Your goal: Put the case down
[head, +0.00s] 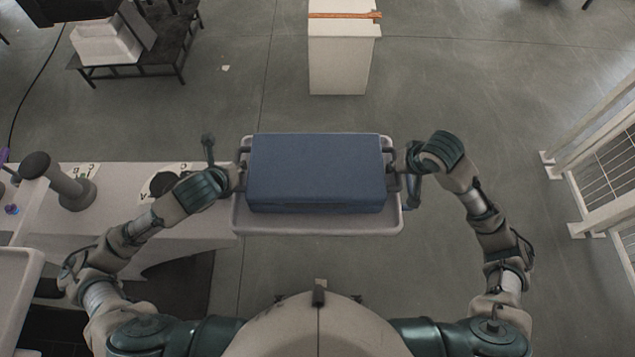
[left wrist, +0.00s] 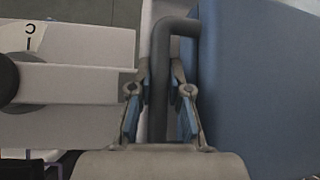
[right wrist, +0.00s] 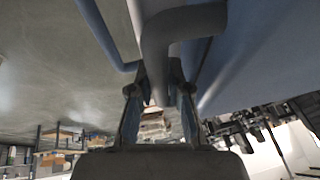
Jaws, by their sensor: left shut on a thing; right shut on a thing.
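The blue case (head: 316,170) is level in front of me, between my two grippers, with a dark handle at each end. My left gripper (head: 240,178) is shut on the left handle; the left wrist view shows that grey handle (left wrist: 160,85) between its fingers. My right gripper (head: 396,173) is shut on the right handle, which also shows between the fingers in the right wrist view (right wrist: 158,50). A pale tray-like top (head: 316,224) with a raised rim lies under the case. I cannot tell whether the case touches it.
A pale table (head: 200,230) with a grey post-like object (head: 72,190) stands at the left, close to the tray top. A white box-like stand (head: 340,55) with an orange item is farther ahead. A white fence (head: 600,180) stands at the right. Grey floor between is clear.

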